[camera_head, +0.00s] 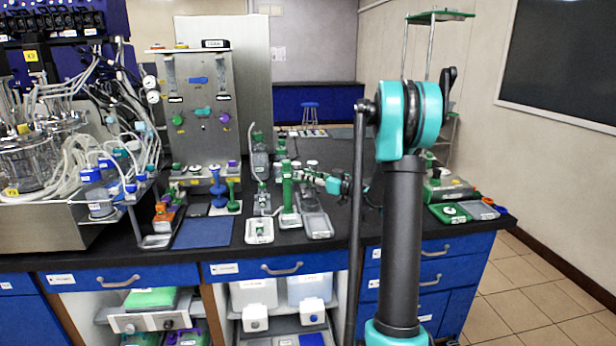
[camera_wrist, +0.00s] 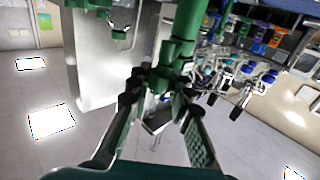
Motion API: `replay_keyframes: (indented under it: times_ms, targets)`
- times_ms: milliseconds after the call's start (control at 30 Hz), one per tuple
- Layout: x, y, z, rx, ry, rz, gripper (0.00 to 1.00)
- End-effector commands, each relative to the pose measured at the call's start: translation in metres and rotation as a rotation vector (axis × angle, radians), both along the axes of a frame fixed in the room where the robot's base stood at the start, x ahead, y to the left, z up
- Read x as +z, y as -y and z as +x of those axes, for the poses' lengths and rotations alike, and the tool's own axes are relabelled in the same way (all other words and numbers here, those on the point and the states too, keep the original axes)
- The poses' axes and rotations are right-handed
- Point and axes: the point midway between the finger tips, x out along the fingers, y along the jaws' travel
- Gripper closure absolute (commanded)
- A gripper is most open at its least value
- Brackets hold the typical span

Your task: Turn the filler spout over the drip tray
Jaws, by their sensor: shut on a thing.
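The green filler column (camera_head: 288,190) stands upright on a pale base (camera_head: 290,219) on the black bench, with a grey tray (camera_head: 317,226) to its right. Which tray is the drip tray I cannot tell for sure; a white-rimmed one (camera_head: 259,238) lies to the left. My gripper (camera_head: 309,175) reaches in from the right at the column's upper part. In the wrist view my gripper (camera_wrist: 158,90) has its two fingers shut on a green part (camera_wrist: 172,68) of the filler. The spout's exact direction is hard to make out; fingers and column partly hide it.
A blue mat (camera_head: 203,232) and blue and green stands (camera_head: 218,190) lie left, before a steel panel (camera_head: 197,110). Tubed glass vessels (camera_head: 40,150) fill the far left. Green and grey trays (camera_head: 450,213) sit at the bench's right end. Other small fixtures crowd closely behind the filler.

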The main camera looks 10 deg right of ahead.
Motion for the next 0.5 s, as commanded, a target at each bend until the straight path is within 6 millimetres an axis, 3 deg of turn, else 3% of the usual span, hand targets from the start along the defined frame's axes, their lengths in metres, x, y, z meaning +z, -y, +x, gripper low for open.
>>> replay_keyframes:
  times_ms: [500]
  targets:
    - [0.0,-0.0012,-0.0022,-0.021,0.0,0.0,1.0]
